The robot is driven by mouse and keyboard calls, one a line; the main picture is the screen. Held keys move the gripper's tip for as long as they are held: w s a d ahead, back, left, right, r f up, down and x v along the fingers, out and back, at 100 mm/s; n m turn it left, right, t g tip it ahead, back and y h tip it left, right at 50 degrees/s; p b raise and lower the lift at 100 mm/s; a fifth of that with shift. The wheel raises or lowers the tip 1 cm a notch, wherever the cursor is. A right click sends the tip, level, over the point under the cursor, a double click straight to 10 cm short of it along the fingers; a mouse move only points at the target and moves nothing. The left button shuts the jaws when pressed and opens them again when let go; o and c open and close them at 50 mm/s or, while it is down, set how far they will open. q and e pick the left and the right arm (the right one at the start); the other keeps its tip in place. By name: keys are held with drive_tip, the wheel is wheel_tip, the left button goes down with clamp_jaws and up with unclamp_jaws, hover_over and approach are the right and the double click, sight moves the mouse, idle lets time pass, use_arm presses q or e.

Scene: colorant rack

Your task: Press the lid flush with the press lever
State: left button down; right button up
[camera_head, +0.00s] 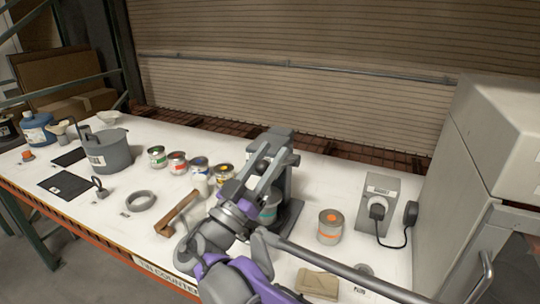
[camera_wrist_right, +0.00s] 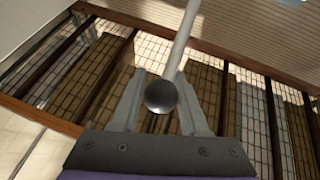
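The grey press (camera_head: 283,150) stands near the middle of the counter. A can with a teal band (camera_head: 270,208) sits at its base, partly covered by my right arm; I cannot make out its lid. My right gripper (camera_head: 250,180) reaches up in front of the press and hides part of it. In the right wrist view the lever's dark ball knob (camera_wrist_right: 160,96) and its pale rod (camera_wrist_right: 181,42) lie between the fingers of my right gripper (camera_wrist_right: 160,88). The fingers stand apart, with a narrow gap beside the knob. My left gripper is not in view.
Several paint cans (camera_head: 177,162) stand left of the press. A can with an orange band (camera_head: 330,227), a grey socket box (camera_head: 377,200) and a large cabinet (camera_head: 440,200) are on the right. A wooden tool (camera_head: 178,212) and a grey ring (camera_head: 140,201) lie at the left.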

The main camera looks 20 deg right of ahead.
drive_tip(key=o, duration=0.4)
drive_tip(key=shift+s+a+r, duration=0.15)
drive_tip(key=shift+s+a, duration=0.1)
drive_tip(key=shift+s, duration=0.1)
drive_tip(key=shift+c, duration=0.2)
drive_tip(key=shift+w+d, duration=0.15)
drive_tip(key=shift+w, duration=0.05)
drive_tip(key=b+v, duration=0.1)
drive_tip(key=v, duration=1)
